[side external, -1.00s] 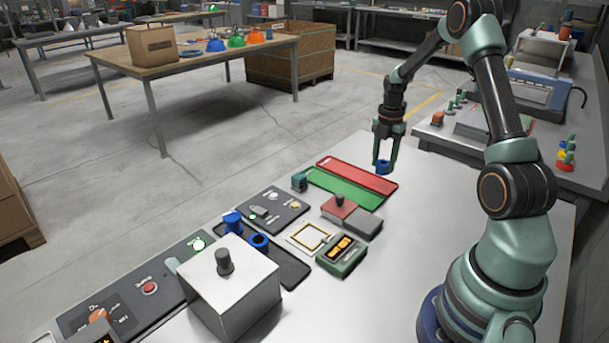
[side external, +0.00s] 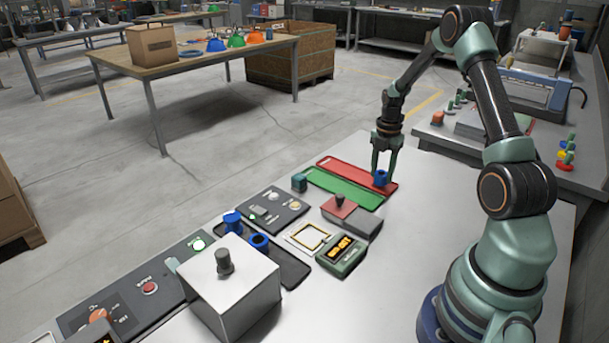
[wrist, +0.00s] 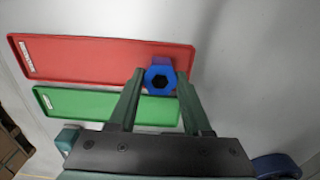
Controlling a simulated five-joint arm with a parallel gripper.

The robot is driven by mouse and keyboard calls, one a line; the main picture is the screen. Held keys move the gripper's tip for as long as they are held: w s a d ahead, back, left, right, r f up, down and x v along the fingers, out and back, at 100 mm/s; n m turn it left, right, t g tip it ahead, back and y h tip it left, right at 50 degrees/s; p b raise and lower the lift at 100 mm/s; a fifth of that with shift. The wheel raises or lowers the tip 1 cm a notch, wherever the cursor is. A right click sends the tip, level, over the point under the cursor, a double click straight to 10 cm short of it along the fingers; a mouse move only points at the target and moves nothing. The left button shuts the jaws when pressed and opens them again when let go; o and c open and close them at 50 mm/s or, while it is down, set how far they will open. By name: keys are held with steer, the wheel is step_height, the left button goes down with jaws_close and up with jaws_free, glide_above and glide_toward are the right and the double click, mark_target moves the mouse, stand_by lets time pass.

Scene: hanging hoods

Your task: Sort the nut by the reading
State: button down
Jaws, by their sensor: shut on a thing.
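My gripper (side external: 383,172) is shut on a blue nut (side external: 381,180) at the right end of the red tray (side external: 345,169). In the wrist view the nut (wrist: 160,78) sits between the fingertips, over the red tray's right end; its hexagonal hole shows. I cannot tell whether it touches the tray floor. The green tray (side external: 345,191) lies alongside, nearer the camera, and looks empty. The small display unit (side external: 342,257) shows orange characters, too small to read surely. Another blue ring-shaped part (side external: 259,241) lies on the dark mat (side external: 288,270).
A teal block (side external: 299,182) is at the trays' left end.

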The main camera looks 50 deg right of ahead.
steer(key=shift+f, duration=0.45)
steer(key=shift+c, duration=1.3)
jaws_free()
step_height(320, 180, up, 12)
steer(key=w+a+r+m+t, duration=0.1)
steer(key=w+a+r+m, duration=0.1)
steer(key=a+r+m, duration=0.35)
steer(key=s+a+r+m+t, duration=0.1)
steer(key=a+m, duration=0.3)
steer(key=a, duration=0.4)
steer(key=s+a+r+m+t, duration=0.2)
steer(key=s+a+r+m, duration=0.1)
steer(key=a, duration=0.5)
steer(key=s+a+r+m+t, duration=0.1)
steer(key=s+a+m, duration=0.3)
steer(key=a, duration=0.5)
steer(key=shift+s+r+m+t, duration=0.3)
steer(key=shift+r+m, duration=0.2)
steer(key=shift+m, duration=0.25)
